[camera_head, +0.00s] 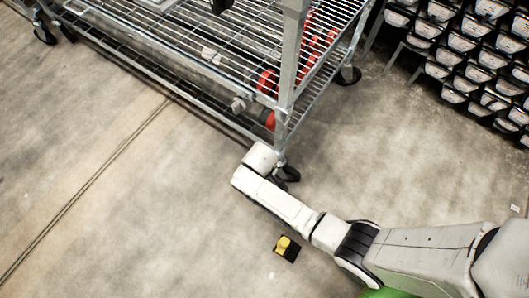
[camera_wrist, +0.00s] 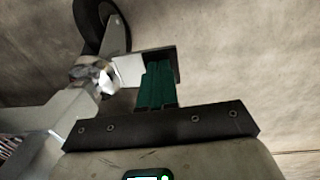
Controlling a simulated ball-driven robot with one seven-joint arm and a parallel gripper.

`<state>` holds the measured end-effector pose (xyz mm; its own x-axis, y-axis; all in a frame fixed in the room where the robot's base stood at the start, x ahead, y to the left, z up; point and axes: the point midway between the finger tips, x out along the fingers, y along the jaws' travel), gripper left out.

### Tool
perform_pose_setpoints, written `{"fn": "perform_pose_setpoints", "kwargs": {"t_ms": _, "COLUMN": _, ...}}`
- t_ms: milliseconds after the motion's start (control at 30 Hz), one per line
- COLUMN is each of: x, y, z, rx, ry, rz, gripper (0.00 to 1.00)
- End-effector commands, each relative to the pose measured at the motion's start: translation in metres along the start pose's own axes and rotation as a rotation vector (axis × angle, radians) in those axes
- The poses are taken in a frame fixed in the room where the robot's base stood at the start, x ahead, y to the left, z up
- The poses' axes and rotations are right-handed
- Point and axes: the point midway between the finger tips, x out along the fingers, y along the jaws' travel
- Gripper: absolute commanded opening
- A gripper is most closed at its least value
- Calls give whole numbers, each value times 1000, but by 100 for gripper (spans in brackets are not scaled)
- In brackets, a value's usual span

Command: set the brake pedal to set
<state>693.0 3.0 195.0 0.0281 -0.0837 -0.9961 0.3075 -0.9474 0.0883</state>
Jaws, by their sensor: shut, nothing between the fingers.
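My gripper (camera_wrist: 158,72) shows in the wrist view with its teal fingers together and nothing between them. Its fingertips are at a short pale metal lever with a dark end (camera_wrist: 130,69), likely the brake pedal; I cannot tell whether they touch it. The lever sticks out from the caster bracket beside a shiny bolt (camera_wrist: 92,76). The dark caster wheel (camera_wrist: 101,22) is behind it at the upper left. In the head view the caster (camera_head: 287,174) is under the cart's near corner post, partly behind my wrist; the fingers and pedal are hidden there. I cannot tell the pedal's setting.
The wire-shelf cart (camera_head: 294,60) stands above the caster, with pipes and red parts on its shelves. A small yellow and black object (camera_head: 285,245) lies on the floor by my arm. A rack of bins (camera_head: 462,42) is at upper right. The floor at left is clear.

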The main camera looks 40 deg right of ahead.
Motion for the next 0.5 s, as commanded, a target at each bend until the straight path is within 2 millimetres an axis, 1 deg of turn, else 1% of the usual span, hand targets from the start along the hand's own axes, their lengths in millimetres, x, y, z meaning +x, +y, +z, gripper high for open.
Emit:
{"fn": "perform_pose_setpoints", "kwargs": {"t_ms": 267, "x": 10, "y": -7, "z": 2, "rx": -6, "ry": -4, "rz": 116, "gripper": 0}}
{"fn": "perform_pose_setpoints", "kwargs": {"t_ms": 500, "x": 20, "y": -11, "z": 1, "rx": -7, "ry": -2, "rz": 277, "gripper": 0}}
